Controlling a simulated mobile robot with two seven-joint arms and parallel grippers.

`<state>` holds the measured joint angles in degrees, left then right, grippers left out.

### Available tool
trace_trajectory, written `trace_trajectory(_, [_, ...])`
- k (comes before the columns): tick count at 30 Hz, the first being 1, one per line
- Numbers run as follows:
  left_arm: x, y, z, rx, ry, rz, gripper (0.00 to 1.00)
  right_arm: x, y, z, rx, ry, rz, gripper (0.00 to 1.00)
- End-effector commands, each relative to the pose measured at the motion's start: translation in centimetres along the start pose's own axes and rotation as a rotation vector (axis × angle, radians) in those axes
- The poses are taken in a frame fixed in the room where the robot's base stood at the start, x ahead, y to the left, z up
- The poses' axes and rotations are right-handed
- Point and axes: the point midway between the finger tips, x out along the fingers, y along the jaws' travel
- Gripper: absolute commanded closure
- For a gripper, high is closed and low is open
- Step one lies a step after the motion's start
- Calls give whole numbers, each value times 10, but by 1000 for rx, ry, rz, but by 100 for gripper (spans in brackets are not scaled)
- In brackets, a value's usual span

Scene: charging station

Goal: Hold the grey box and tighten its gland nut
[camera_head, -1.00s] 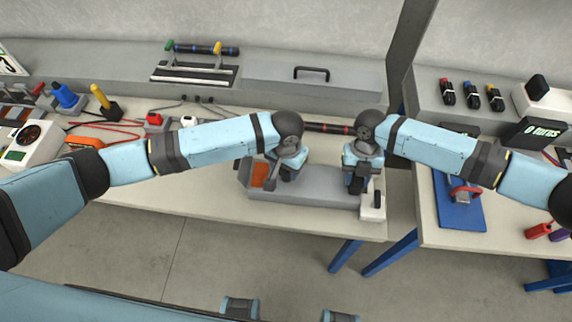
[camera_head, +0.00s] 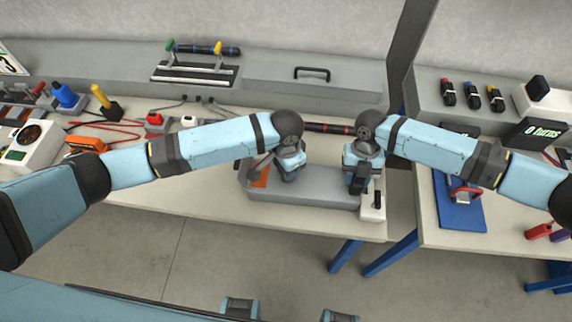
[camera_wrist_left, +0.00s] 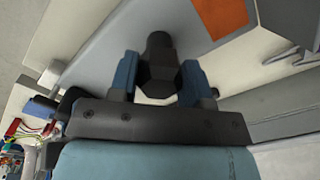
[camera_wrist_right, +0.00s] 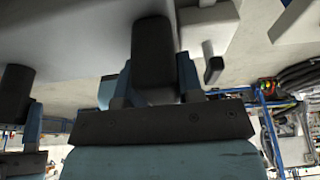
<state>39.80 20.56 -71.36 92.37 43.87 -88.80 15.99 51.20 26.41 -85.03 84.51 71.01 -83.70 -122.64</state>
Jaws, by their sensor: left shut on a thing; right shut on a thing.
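A long grey body (camera_head: 320,186), which looks like the grey box, lies on the bench in the head view, an orange patch (camera_head: 259,177) near its left end. My left gripper (camera_wrist_left: 160,72) is over its left part, shut on a dark faceted piece (camera_wrist_left: 158,45). My right gripper (camera_wrist_right: 154,80) is over its right end, shut on a dark rounded block (camera_wrist_right: 153,45). The wrists hide both grips in the head view. I cannot tell which held piece is the gland nut.
A white block with a black lever (camera_head: 373,206) stands at the grey body's right end. A display (camera_head: 541,131) reads "0 turns". A blue plate (camera_head: 462,218) lies on the right bench. A gap separates the benches. Cables and tools lie left.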

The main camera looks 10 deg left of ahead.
Motion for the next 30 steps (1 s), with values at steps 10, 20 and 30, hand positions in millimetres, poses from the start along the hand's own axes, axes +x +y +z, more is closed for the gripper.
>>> trace_trajectory(10, [-1,-1,-1,307,2,0,80,0,0,0,0,1,-1,85])
trace_trajectory(20, [-1,-2,-1,500,2,0,80,0,0,0,1,1,-1,85])
trace_trajectory(30, [-1,-2,-1,570,2,0,80,0,0,0,1,1,-1,85])
